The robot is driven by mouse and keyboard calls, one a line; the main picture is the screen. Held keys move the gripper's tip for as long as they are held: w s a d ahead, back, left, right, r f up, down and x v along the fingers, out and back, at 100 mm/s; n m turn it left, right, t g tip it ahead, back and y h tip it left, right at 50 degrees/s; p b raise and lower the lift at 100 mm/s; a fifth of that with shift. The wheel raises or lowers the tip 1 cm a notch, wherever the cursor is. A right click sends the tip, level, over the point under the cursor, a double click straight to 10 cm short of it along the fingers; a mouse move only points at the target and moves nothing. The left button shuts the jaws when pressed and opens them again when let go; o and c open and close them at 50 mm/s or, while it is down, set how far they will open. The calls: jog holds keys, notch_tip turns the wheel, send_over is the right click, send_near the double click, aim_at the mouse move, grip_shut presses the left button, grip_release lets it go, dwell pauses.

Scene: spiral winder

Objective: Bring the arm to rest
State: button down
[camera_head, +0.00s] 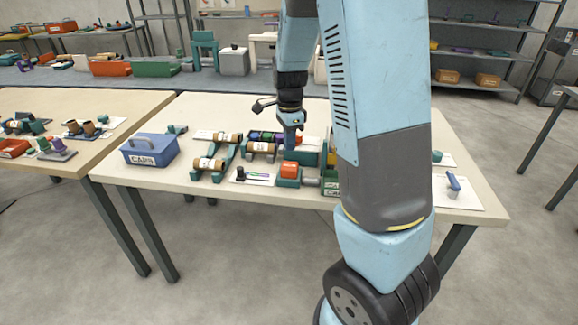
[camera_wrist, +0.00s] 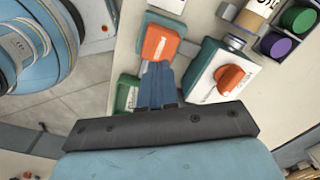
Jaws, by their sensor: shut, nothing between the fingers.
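My arm stands in front of the work table (camera_head: 135,185) in the head view and hides part of its right half. My gripper (camera_head: 291,140) points down above the middle of the table. In the wrist view the two blue fingers of my gripper (camera_wrist: 157,84) are together with nothing between them. They appear over the table beside an orange block (camera_wrist: 160,42) on a teal and grey mount. A teal and white box with an orange knob (camera_wrist: 231,78) lies to their right. I cannot tell the exact height of the fingertips over these parts.
A blue box marked CAMS (camera_head: 149,150) stands at the table's left. Cardboard rolls on teal stands (camera_head: 210,164) lie left of my gripper. A blue-handled tool (camera_head: 453,183) lies on a white sheet at the right.

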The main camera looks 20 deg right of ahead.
jog(key=s+a+r+n+t, duration=0.1)
jog(key=s+r+n+t, duration=0.1)
jog(key=s+r+n, duration=0.7)
jog(key=s+a+r+n+t, duration=0.2)
jog(key=s+r+n, duration=0.7)
jog(key=s, duration=0.6)
jog(key=shift+s+a+r+t, duration=0.25)
jog(key=shift+r+t, duration=0.55)
jog(key=shift+r, duration=0.4)
